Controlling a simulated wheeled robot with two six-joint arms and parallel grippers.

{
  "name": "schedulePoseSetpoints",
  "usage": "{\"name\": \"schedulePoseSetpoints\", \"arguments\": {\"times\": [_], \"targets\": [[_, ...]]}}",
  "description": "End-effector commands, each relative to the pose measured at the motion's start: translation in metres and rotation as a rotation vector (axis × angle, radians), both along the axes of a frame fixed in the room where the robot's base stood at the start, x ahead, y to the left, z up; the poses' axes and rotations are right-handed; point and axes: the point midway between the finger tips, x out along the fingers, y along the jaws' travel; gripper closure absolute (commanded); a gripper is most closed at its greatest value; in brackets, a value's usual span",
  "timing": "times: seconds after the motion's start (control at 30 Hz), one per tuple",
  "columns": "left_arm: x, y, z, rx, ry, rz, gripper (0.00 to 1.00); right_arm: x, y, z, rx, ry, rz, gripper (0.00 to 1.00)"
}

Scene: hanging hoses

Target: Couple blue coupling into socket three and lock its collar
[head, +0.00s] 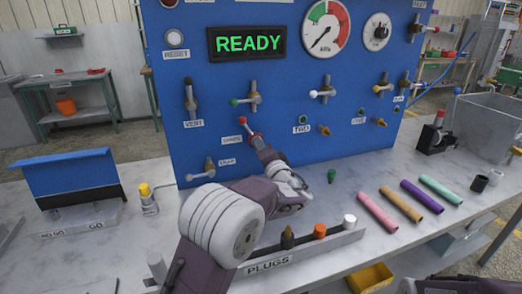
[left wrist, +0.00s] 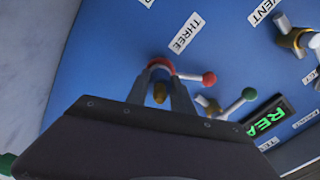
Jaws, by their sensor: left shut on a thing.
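My left gripper (head: 262,148) reaches up to the blue panel from below. In the left wrist view the left gripper (left wrist: 160,82) is shut on the red collar (left wrist: 160,64) by the label THREE (left wrist: 187,33). A brass-coloured piece (left wrist: 159,92) shows between its fingers. The collar's lever, with a red ball knob (left wrist: 208,78), points right in that view; the red knob (head: 242,120) also shows in the head view. I cannot make out a blue coupling; the gripper hides much of socket three.
The panel (head: 185,75) carries several levers and fittings, gauges and a green READY display (head: 246,43). A PLUGS rack (head: 305,252) stands at the bench front. Several coloured tubes (head: 400,200) lie on the right. A blue-backed stand (head: 72,172) is at left.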

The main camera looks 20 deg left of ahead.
Motion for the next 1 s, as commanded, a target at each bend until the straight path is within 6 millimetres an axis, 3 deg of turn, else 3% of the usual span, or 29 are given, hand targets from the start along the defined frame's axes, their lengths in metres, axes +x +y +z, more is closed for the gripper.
{"name": "schedulePoseSetpoints", "arguments": {"times": [0.53, 0.57, 0.63, 1.0], "targets": [[0.0044, 0.0031, 0.0014, 0.0, -0.002, 0.0, 1.0, 0.0, 0.0, -0.0062, 0.0, 0.0, 0.0, 0.61], [0.0044, 0.0032, 0.0014, 0.0, -0.002, 0.0, 0.66, 0.0, 0.0, -0.0062, 0.0, 0.0, 0.0, 0.61], [0.0044, 0.0032, 0.0014, 0.0, -0.002, 0.0, 0.47, 0.0, 0.0, -0.0062, 0.0, 0.0, 0.0, 0.61], [0.0001, -0.0003, -0.0004, 0.0, 0.0, -0.001, 0.46, 0.0, 0.0, -0.0073, 0.0, 0.0, 0.0, 0.61]]}}
